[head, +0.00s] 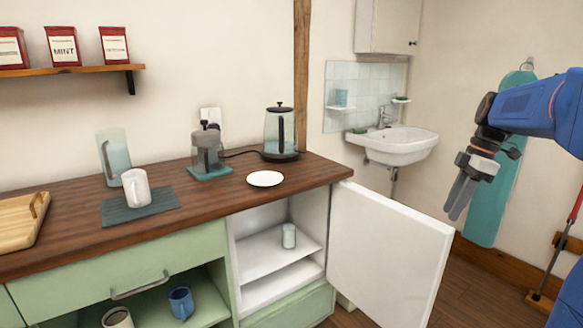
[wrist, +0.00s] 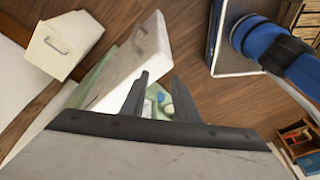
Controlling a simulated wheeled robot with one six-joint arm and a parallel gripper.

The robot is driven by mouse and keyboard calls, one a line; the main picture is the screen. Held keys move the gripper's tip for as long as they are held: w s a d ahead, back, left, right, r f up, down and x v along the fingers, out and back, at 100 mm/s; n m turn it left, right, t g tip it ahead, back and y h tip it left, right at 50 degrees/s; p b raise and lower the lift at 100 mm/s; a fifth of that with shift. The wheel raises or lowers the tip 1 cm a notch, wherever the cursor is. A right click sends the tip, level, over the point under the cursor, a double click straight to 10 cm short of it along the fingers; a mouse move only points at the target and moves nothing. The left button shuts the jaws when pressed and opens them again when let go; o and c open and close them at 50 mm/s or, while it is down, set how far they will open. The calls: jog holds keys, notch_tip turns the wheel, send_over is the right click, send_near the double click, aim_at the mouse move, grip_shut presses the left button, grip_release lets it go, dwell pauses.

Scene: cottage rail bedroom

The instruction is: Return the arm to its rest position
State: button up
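My arm (head: 538,108) is blue and reaches in from the right edge of the head view. My gripper (head: 459,202) hangs from it, pointing down and a little left, in the air to the right of the open white cabinet door (head: 385,255). In the wrist view the two dark fingers of my gripper (wrist: 160,76) stand apart with nothing held between them. The door (wrist: 135,62) also shows there, beyond the fingers.
The wooden counter (head: 225,195) carries a white mug (head: 136,188), glass jug (head: 113,157), white saucer (head: 265,178) and kettle (head: 280,132). A glass (head: 289,236) stands inside the open cabinet. A sink (head: 393,145) and teal board (head: 500,190) are behind my gripper.

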jog(key=s+a+f+m+t+h, duration=0.1)
jog(key=s+a+f+m, duration=0.3)
jog(key=s, duration=0.5)
jog(key=s+a+f+m+t+h, duration=0.1)
jog(key=s+a+f+m, duration=0.3)
jog(key=s, duration=0.5)
jog(key=s+a+f+m+t+h, duration=0.1)
jog(key=s+a+f+m, duration=0.3)
jog(key=s, duration=0.5)
jog(key=a+m+t, duration=0.1)
jog(key=a+m, duration=0.1)
jog(key=m, duration=0.1)
jog(key=shift+s+a+f+t, duration=0.15)
jog(key=shift+s+f+t, duration=0.2)
jog(key=shift+t, duration=0.05)
